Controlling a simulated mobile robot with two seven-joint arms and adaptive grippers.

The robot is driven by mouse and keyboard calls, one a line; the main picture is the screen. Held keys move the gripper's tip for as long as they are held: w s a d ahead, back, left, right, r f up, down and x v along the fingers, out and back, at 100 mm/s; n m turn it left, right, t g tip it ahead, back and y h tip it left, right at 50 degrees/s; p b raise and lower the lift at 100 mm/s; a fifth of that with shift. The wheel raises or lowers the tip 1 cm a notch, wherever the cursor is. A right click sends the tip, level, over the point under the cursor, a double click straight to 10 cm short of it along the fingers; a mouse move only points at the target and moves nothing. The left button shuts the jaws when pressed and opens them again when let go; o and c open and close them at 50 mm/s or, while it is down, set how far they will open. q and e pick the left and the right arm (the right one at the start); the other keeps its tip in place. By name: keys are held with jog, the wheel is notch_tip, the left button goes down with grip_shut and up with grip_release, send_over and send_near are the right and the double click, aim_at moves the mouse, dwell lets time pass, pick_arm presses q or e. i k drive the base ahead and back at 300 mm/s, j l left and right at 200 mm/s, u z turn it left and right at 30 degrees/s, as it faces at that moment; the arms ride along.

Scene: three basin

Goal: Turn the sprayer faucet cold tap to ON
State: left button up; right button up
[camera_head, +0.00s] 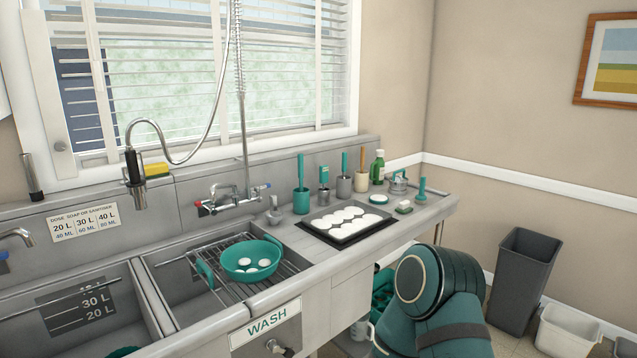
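The sprayer faucet (232,203) is mounted on the steel backsplash behind the wash basin. Its cold tap (262,187) is a small lever with a blue mark on the right end, and its hot tap (203,208) has a red mark on the left end. A tall riser and coiled hose rise from the faucet, and the spray head (134,182) hangs at the left. I see no water running from it. The cold tap's exact angle is too small to tell. Neither gripper is in view; a teal link of my arm shows at the lower right.
A green colander (252,275) with white pieces sits on the wire rack over the wash basin. Right of the faucet stand a soap pump (274,211), a green brush holder (301,200) and a tray (345,236) of white items. Another tap (14,236) is at the left edge.

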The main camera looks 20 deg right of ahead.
aim_at(257, 188)
jog(key=l+z, duration=0.1)
jog(key=z, duration=0.15)
jog(key=u, duration=0.35)
jog(key=l+u, duration=0.2)
jog(key=u, duration=0.15)
jog(key=i+l+u, duration=0.1)
jog(key=l+u, duration=0.4)
jog(key=u, duration=0.25)
jog(key=k+l+u, duration=0.1)
jog(key=l+u, duration=0.15)
jog(key=l, duration=0.2)
jog(key=k+l+u, duration=0.25)
jog(key=l, duration=0.15)
jog(key=i+l, duration=0.05)
jog(key=i, duration=0.05)
